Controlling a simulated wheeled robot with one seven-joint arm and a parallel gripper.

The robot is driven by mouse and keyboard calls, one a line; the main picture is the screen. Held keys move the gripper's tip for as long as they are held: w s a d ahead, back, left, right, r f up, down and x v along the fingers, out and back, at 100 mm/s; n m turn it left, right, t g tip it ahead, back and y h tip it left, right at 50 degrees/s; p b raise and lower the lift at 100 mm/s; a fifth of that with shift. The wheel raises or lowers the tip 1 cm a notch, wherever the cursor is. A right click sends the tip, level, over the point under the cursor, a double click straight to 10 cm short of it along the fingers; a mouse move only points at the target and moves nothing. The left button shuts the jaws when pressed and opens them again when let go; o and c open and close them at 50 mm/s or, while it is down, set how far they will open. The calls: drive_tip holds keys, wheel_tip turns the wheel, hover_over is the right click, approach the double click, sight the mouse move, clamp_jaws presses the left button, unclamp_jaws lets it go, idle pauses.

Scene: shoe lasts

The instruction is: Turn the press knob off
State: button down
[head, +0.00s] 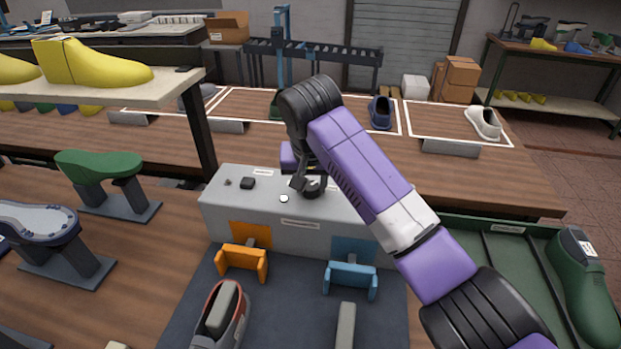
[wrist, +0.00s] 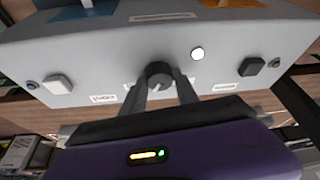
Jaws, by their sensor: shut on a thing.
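The press knob (wrist: 159,70) is a round dark knob on the top of the light grey press box (head: 228,215). It also shows in the head view (head: 313,192), partly behind my gripper. My gripper (head: 304,186) reaches down to it from above. In the wrist view my gripper's two fingers (wrist: 160,83) stand on either side of the knob and are shut on it. A light line shows on the knob's face. Small labels sit near it, too small to read surely. A white round lamp (wrist: 197,54) is beside the knob.
The box also carries a black square button (wrist: 251,67) and a white square button (wrist: 57,84). An orange clamp (head: 243,262) and a blue clamp (head: 350,280) stand in front. A green last (head: 98,164) is left; a green tray (head: 502,245) is right.

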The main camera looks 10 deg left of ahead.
drive_tip(key=n+p, duration=0.1)
drive_tip(key=n, duration=0.1)
drive_tip(key=n+y+p, duration=0.1)
drive_tip(key=n+p, duration=0.1)
drive_tip(key=shift+d+r+g+y, duration=0.15)
drive_tip(key=shift+g+y, duration=0.15)
drive_tip(key=shift+g, duration=0.1)
drive_tip(key=n+g+y+p, duration=0.1)
drive_tip(key=n, duration=0.3)
drive_tip(key=shift+w, duration=0.1)
drive_tip(key=n, duration=0.2)
drive_tip(key=n+g+y, duration=0.1)
drive_tip(key=n, duration=0.1)
drive_tip(key=shift+w+d+f+b, duration=0.1)
drive_tip(key=shift+w+f+b, duration=0.1)
drive_tip(key=shift+b, duration=0.15)
drive_tip(key=shift+n+g+b, duration=0.8)
drive_tip(key=shift+n+b, duration=0.2)
drive_tip(key=shift+n, duration=0.9)
drive_tip(key=shift+r, duration=0.1)
drive_tip(key=c, duration=0.9)
unclamp_jaws()
drive_tip(key=shift+r, duration=0.1)
